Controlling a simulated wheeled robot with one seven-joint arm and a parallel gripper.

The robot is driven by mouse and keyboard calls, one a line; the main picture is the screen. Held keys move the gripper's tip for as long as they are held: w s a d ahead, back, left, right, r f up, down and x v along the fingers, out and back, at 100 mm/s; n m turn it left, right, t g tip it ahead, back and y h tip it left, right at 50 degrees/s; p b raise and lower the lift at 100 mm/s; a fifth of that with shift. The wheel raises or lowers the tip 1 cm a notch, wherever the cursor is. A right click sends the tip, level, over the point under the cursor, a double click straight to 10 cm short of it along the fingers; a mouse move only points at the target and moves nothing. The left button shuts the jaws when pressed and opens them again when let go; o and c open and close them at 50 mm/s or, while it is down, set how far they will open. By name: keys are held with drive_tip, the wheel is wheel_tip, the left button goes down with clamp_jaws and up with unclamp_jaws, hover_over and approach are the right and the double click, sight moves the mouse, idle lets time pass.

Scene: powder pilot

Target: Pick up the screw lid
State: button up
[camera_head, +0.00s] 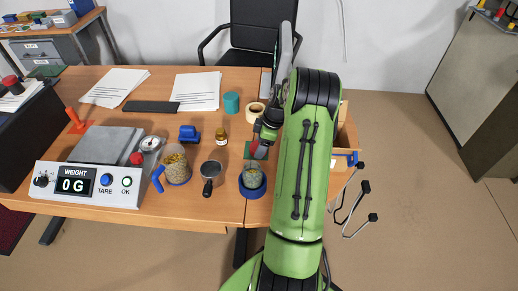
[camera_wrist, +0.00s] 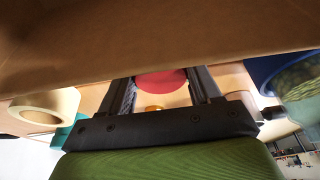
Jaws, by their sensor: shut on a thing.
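The screw lid (camera_wrist: 160,80) is a red disc between the two dark fingers of my gripper (camera_wrist: 164,84) in the wrist view. The fingers are shut on it. In the head view my gripper (camera_head: 262,146) is at the right part of the desk, over a small green patch, and my green arm covers much of that area. A bit of red, apparently the lid, shows at the fingertips. I cannot tell how far the lid is above the desk.
A jar in a blue holder (camera_head: 252,184) stands just in front of my gripper, a tape roll (camera_head: 255,112) behind it. A small amber jar (camera_head: 221,136), a metal cup (camera_head: 211,174), a granule-filled beaker (camera_head: 176,165) and a scale (camera_head: 88,186) stand left.

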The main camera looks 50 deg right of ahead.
drive_tip(key=shift+r+p, duration=2.45)
drive_tip(key=shift+r, duration=1.1)
